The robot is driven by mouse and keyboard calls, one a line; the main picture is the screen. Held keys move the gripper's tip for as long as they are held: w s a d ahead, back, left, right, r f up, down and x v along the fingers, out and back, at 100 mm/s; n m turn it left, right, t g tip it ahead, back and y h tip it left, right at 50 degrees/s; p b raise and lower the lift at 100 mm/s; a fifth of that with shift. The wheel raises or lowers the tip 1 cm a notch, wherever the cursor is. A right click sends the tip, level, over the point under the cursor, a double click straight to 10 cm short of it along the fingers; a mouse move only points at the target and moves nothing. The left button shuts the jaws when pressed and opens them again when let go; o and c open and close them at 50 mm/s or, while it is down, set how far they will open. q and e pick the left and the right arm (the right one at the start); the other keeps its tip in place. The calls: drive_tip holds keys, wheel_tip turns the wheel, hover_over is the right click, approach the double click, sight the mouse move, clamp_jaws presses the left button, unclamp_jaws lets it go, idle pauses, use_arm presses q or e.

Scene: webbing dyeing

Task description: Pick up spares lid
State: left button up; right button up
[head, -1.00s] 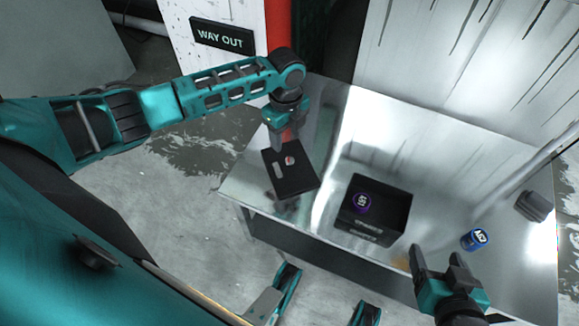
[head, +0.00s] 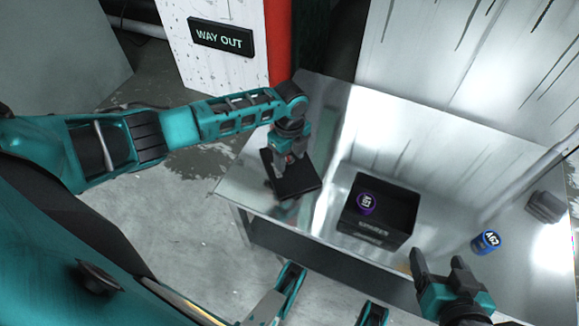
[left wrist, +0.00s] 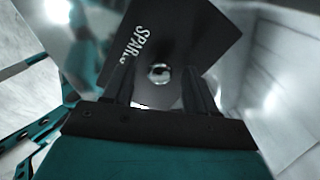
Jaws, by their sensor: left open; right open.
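The spares lid (head: 298,183) is a flat black plate lying on the metal table's left end. In the left wrist view the lid (left wrist: 188,38) shows pale lettering that starts "SPAR" and a round shiny knob (left wrist: 160,73). My left gripper (head: 287,172) points down over the lid. In the left wrist view its open fingers (left wrist: 158,98) stand on either side of a line toward the knob, with the knob just beyond them. Whether the fingers touch the lid cannot be told. My right gripper (head: 446,268) is open and empty near the table's front edge.
A black open box (head: 378,237) stands mid-table with a purple-labelled item (head: 366,203) inside. A blue can (head: 486,242) stands to its right, and a dark block (head: 545,207) lies at the far right. The metal table (head: 325,155) is bare between lid and box.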

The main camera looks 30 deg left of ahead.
use_arm(q)
clamp_jaws()
idle(0.3)
